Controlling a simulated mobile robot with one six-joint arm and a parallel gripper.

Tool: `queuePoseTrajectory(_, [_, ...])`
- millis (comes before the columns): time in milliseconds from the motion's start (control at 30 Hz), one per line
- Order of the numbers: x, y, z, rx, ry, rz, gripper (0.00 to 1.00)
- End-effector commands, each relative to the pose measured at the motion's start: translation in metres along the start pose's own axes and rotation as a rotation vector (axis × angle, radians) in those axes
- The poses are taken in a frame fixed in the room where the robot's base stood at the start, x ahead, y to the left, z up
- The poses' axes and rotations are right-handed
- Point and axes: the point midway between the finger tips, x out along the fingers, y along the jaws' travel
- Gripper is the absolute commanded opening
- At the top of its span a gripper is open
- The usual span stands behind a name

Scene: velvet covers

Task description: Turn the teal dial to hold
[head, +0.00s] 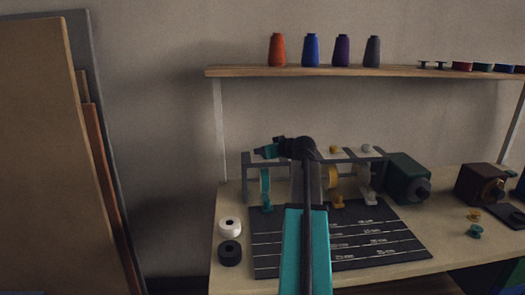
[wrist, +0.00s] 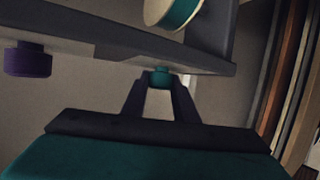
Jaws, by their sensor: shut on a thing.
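The teal dial (wrist: 161,74) shows in the wrist view as a small round knob on the dark bar of a frame, which also shows in the head view (head: 350,156). My gripper (wrist: 160,83) is shut on the dial, one dark finger on each side. In the head view my gripper (head: 260,153) reaches to the frame's left end, and I cannot make out the dial there. I cannot read any hold mark or tell which way the dial points.
A purple knob (wrist: 28,60) sits farther along the bar, and a teal spool (wrist: 178,12) is close by. A black lined board (head: 400,250) lies on the table, with white (head: 230,226) and black (head: 230,252) rings at its left. A shelf (head: 400,71) runs above.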

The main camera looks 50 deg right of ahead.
Motion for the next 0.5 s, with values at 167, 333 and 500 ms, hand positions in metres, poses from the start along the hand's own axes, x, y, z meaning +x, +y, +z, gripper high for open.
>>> queuePoseTrajectory(167, [-0.0012,-0.0035,-0.0014,0.033,0.001,0.079,0.04])
queuePoseTrajectory(333, [-0.0014,-0.0026,-0.0022,0.063,0.001,0.150,0.04])
queuePoseTrajectory(500, [-0.0012,-0.0019,-0.0023,0.089,0.001,0.214,0.04])
